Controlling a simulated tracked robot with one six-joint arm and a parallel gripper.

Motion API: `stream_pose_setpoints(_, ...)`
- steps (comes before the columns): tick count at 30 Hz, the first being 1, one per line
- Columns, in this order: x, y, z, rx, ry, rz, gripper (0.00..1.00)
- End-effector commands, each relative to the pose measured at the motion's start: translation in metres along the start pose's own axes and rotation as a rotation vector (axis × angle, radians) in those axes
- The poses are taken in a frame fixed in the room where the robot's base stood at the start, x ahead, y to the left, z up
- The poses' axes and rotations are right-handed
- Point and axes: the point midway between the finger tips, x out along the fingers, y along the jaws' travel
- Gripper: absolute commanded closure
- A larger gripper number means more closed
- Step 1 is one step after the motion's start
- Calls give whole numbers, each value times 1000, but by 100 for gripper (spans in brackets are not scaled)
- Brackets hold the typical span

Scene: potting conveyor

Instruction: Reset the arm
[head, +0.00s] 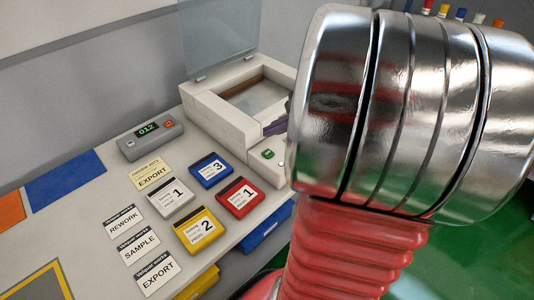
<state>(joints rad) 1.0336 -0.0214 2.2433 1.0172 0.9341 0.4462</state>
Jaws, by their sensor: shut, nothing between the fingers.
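My arm fills the right half of the head view, with a large shiny metal joint (410,105) above a red ribbed sleeve (345,250). My gripper's fingers cannot be made out; the metal joint covers much of the area in front. A small dark purple-grey shape (276,124) shows at the joint's left edge, by the white box, and I cannot tell what it is.
A white box (205,115) with a raised clear lid (220,35) stands on the bench (95,215). A grey counter reading 012 (150,138) is left of it. Several coloured cartridges, including a yellow one (200,230), and label cards (155,272) lie in front.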

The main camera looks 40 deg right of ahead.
Motion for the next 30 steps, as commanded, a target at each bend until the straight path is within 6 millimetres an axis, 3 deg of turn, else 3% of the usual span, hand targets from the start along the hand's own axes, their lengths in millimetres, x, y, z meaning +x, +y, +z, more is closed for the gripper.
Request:
stream_pose_setpoints(14, 2, 3, 8, -33, -1, 15, 100)
stream_pose_setpoints(20, 8, 22, 48, -223, -6, 90, 100)
stream_pose_setpoints(30, 8, 79, 129, -730, -17, 258, 100)
